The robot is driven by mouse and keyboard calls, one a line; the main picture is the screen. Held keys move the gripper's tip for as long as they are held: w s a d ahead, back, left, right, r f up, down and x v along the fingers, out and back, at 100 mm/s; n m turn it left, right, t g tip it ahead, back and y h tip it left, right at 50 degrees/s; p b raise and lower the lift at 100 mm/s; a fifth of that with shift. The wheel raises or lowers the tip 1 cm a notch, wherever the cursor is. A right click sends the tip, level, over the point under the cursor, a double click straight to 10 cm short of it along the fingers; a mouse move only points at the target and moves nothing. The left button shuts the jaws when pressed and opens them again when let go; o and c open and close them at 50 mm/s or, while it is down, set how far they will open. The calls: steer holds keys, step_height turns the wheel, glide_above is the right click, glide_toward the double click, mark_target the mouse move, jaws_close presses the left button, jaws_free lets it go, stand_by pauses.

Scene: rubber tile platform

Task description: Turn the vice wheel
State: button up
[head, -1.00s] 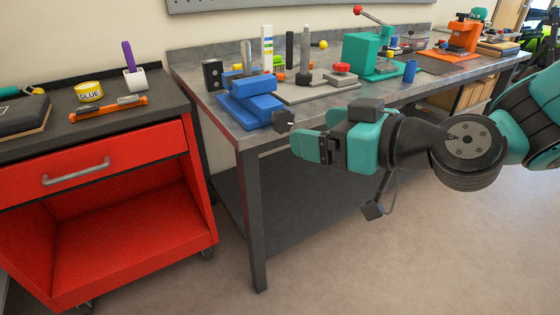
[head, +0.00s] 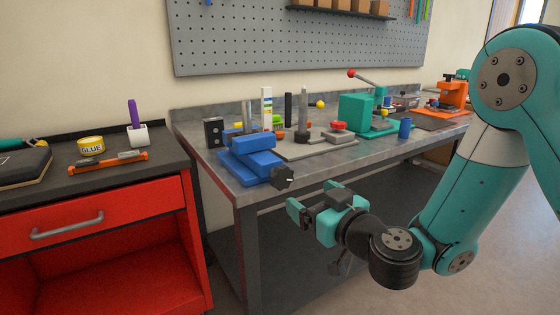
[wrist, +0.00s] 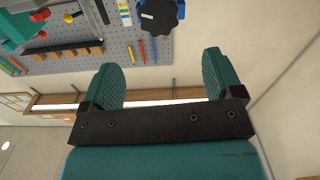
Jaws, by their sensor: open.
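The blue vice (head: 250,162) sits at the near left corner of the metal bench. Its dark lobed wheel (head: 282,178) sticks out past the bench's front edge. The wheel also shows at the top of the wrist view (wrist: 168,18), in front of part of the blue vice. My gripper (head: 313,199) is in front of the bench, below and to the right of the wheel. Its two teal fingers are spread, and the space between them (wrist: 163,80) is empty. The wheel is apart from both fingers.
The metal bench (head: 222,172) also holds a grey plate with posts, a teal machine (head: 357,113), a blue cylinder (head: 405,128) and an orange machine (head: 452,95). A red cabinet (head: 110,215) stands at left.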

mark_target(283, 178)
steer(key=p+x, duration=0.3)
steer(key=p, duration=0.1)
steer(key=p+x, duration=0.3)
steer(key=p, duration=0.2)
steer(key=p+x, duration=0.4)
steer(key=shift+s+a+r, duration=0.1)
steer(key=shift+r, duration=0.25)
steer(key=shift+w+a+f+p, duration=0.2)
steer(key=shift+w+p, duration=0.2)
steer(key=shift+p, duration=0.15)
steer(key=shift+w+a+f+p, duration=0.15)
steer(key=shift+w+a+p, duration=0.1)
steer(key=shift+w+p, duration=0.2)
steer(key=c, duration=0.9)
steer(key=shift+s+a, duration=0.1)
steer(key=shift+a, duration=0.05)
steer(key=shift+c, duration=0.2)
